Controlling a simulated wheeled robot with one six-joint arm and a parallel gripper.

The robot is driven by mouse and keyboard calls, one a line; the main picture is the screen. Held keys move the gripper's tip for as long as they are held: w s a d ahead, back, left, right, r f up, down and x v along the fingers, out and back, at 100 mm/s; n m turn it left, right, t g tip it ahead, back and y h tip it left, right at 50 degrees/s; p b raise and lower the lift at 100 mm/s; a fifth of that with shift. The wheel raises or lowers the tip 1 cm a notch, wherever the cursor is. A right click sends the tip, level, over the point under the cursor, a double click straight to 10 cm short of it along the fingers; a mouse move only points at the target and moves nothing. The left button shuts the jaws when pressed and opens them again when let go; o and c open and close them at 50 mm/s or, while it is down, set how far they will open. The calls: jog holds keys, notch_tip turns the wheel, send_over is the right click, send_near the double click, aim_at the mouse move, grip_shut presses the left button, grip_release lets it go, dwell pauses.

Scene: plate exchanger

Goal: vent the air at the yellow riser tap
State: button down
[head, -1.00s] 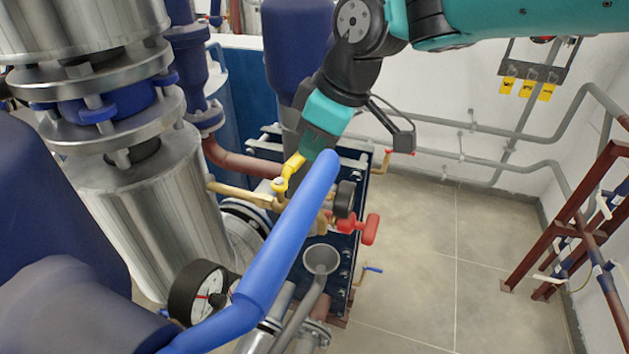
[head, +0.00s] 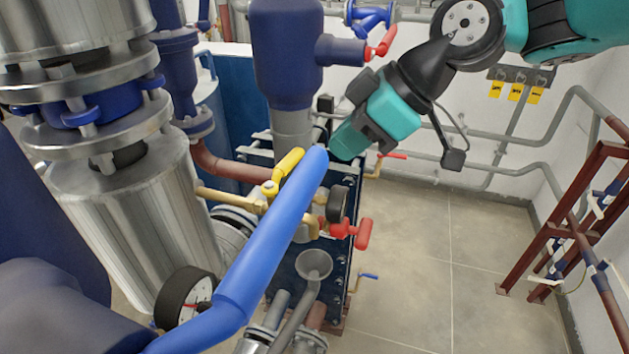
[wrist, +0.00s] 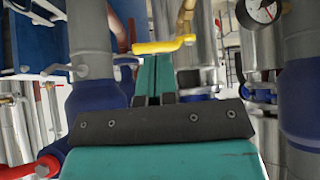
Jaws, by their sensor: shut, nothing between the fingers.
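The yellow riser tap has a yellow lever (head: 288,164) on a brass body (head: 269,188), left of centre in the head view. The lever slants up to the right, its far end near the blue pipe. In the wrist view the lever (wrist: 163,46) lies crosswise just beyond the fingertips. My gripper (head: 338,150) is to the right of the lever in the head view, its tips partly hidden by the blue pipe. In the wrist view its teal fingers (wrist: 154,62) are together and empty. I cannot tell whether the tips touch the lever.
A blue insulated pipe (head: 262,245) crosses the foreground. A red-handled valve (head: 363,233) and a grey funnel (head: 314,264) are below the tap. A gauge (head: 186,297) is at lower left. A blue vessel (head: 284,50) stands behind.

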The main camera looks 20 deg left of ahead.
aim_at(284, 169)
jog(key=d+f+m+t+y+b, duration=0.25)
jog(key=d+f+y+b, duration=0.35)
jog(key=d+y+b, duration=0.55)
jog(key=a+h+p, duration=0.1)
jog(key=a+p, duration=0.5)
jog(key=a, duration=1)
jog(key=shift+a+r, duration=0.25)
